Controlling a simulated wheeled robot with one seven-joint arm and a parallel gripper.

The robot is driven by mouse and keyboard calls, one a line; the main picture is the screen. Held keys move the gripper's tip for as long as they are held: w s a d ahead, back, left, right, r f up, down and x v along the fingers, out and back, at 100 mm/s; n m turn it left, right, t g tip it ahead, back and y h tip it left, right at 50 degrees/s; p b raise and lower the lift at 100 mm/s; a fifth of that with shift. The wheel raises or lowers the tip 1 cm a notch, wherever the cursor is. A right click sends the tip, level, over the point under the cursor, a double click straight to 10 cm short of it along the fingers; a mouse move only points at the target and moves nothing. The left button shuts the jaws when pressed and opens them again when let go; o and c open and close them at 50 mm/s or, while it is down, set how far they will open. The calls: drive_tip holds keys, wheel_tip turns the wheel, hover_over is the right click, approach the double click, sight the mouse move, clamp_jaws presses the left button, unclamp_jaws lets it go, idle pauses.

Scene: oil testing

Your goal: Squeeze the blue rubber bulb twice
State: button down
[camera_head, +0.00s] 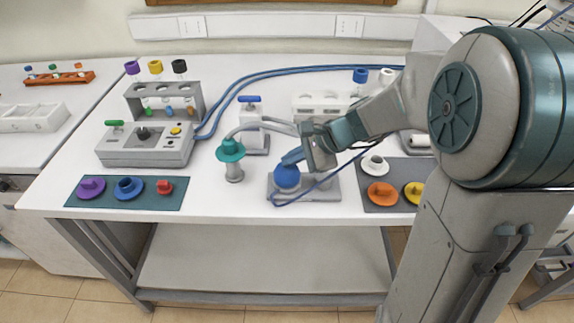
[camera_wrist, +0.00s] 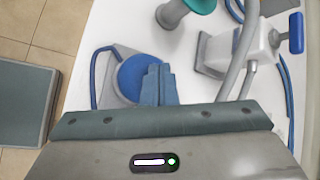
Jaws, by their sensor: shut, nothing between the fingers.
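The blue rubber bulb (camera_head: 287,177) sits on a grey base plate (camera_head: 318,189) near the front edge of the white table. A blue tube runs from it. In the wrist view the bulb (camera_wrist: 140,77) shows as a round blue shape just beyond my fingers. My gripper (camera_head: 291,158) is at the bulb's upper side, angled down toward it from the right. In the wrist view the fingers of my gripper (camera_wrist: 158,80) are together with nothing between them, and they overlap the bulb's edge in the picture. I cannot tell whether they touch it.
A teal-topped stand (camera_head: 233,165) is just left of the bulb, and a device with a blue lever (camera_head: 251,120) stands behind. A dark mat (camera_head: 128,193) with coloured parts lies left, another mat (camera_head: 370,205) right. A control box (camera_head: 145,147) is at the left.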

sight(292, 167)
drive_tip(key=shift+f+b, duration=0.4)
drive_tip(key=shift+f, duration=0.1)
drive_tip(key=shift+r, duration=0.1)
idle(0.5)
drive_tip(key=shift+r+p, duration=1.05)
drive_tip(key=shift+r, duration=0.2)
wheel_tip(292, 167, up, 5)
drive_tip(key=p, duration=0.4)
idle(2.0)
